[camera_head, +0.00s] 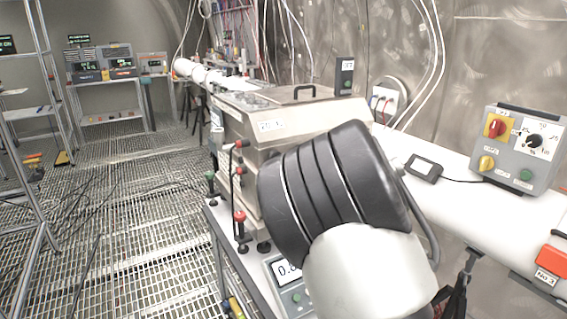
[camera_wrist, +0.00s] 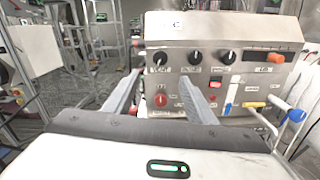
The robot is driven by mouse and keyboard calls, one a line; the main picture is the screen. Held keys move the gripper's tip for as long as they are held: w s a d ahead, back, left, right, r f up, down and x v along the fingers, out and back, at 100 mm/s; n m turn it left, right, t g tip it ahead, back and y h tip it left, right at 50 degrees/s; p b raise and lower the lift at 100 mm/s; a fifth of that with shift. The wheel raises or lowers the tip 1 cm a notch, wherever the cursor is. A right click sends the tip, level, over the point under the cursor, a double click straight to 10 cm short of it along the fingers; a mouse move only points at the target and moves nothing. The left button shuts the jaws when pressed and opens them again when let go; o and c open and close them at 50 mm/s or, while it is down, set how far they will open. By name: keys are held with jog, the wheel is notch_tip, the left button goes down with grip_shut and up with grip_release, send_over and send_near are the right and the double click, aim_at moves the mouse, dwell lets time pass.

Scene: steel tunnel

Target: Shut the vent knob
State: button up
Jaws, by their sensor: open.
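The vent knob (camera_wrist: 161,59) is a round black knob at the left of the top row on a steel control panel (camera_wrist: 262,86), in the wrist view. A label that appears to read VENT sits just below it. Its exact pointer setting is too small to tell. My gripper (camera_wrist: 160,79) is open and empty. Its two grey fingers point at the panel, with the knob between and slightly above their tips in the picture. I see no contact; the gap in depth is unclear. In the head view my arm hides the gripper and knob.
Two similar black knobs (camera_wrist: 195,58) (camera_wrist: 228,57) are right of the vent knob, with an orange part (camera_wrist: 276,57) beyond. A red knob (camera_wrist: 161,100) is below. Blue and white handles (camera_wrist: 296,116) stand at right. A steel box (camera_head: 285,115) stands beyond my arm; grated floor lies left.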

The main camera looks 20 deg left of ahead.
aim_at(274, 156)
jog(key=p+x, duration=0.2)
jog(key=x, duration=1.4)
jog(key=shift+w, duration=0.2)
jog(key=shift+a, duration=0.1)
jog(key=c, duration=1)
jog(key=shift+c, duration=0.2)
